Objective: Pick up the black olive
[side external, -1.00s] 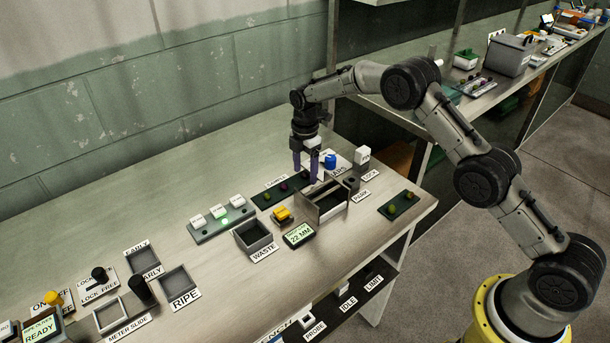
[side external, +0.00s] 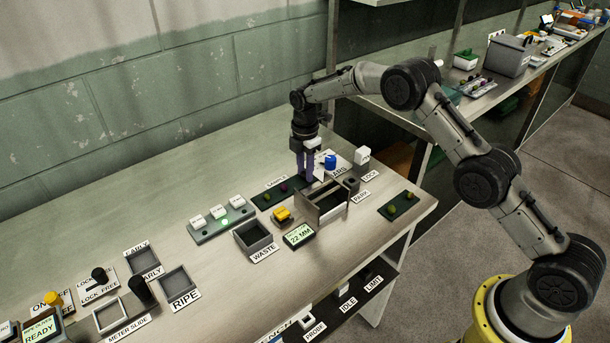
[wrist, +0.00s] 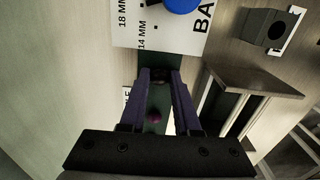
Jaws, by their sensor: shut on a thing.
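My gripper (side external: 304,176) points straight down at the right end of the dark green sample tray (side external: 262,201). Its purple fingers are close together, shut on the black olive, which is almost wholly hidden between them. In the wrist view the fingertips (wrist: 159,76) meet around a small dark spot over the green tray strip. A purple olive (side external: 283,187) and a green olive (side external: 266,196) lie farther left on the tray. The purple olive also shows between the fingers in the wrist view (wrist: 154,116), below the tips.
An open-topped metal box (side external: 325,208) stands close in front of my gripper. A blue knob (side external: 330,162) on a white marked plate is just to the right. A yellow block (side external: 283,214), a waste bin (side external: 254,236) and a 22 MM display (side external: 298,236) stand nearer the front.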

